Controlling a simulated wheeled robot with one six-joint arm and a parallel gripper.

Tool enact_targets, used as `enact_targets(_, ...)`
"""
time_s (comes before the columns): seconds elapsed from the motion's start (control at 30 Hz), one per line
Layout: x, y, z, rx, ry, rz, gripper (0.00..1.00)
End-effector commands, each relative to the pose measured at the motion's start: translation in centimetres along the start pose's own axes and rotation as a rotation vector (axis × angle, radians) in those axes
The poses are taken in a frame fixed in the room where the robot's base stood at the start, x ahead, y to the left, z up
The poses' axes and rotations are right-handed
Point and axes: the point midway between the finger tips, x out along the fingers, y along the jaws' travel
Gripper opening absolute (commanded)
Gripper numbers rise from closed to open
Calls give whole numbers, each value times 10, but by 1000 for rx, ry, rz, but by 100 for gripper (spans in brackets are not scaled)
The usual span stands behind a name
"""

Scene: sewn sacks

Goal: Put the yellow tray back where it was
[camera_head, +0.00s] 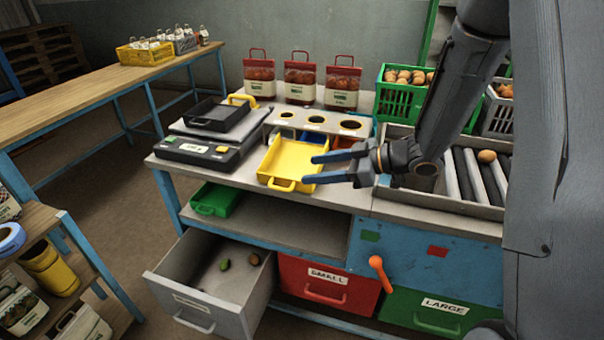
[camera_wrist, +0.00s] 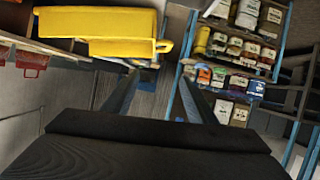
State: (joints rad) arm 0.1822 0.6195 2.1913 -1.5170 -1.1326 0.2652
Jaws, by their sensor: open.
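The yellow tray (camera_head: 290,160) sits on the table under the sorting stand, with its handle toward the front edge. My gripper (camera_head: 312,169) is open, its blue fingers pointing left, close to the tray's right front side. In the head view the fingers overlap the tray's right edge; I cannot tell whether they touch it. In the wrist view the yellow tray (camera_wrist: 100,35) shows at upper left, beyond and to the left of the open gripper (camera_wrist: 160,90). Nothing shows between the fingers.
A scale with a black tray (camera_head: 216,113) stands left of the stand (camera_head: 315,124). A green tray (camera_head: 215,200) is on the shelf below. A grey drawer (camera_head: 208,285) hangs open with small items inside. Rollers (camera_head: 468,177) lie right. Red sacks (camera_head: 299,78) stand behind.

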Motion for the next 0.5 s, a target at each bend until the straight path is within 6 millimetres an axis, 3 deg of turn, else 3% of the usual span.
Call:
enact_targets(0.3,-14,3,0,0,-12,18,52)
enact_targets(0.37,-15,11,0,2,-40,61,52)
enact_targets(0.5,-29,47,7,44,-187,276,52)
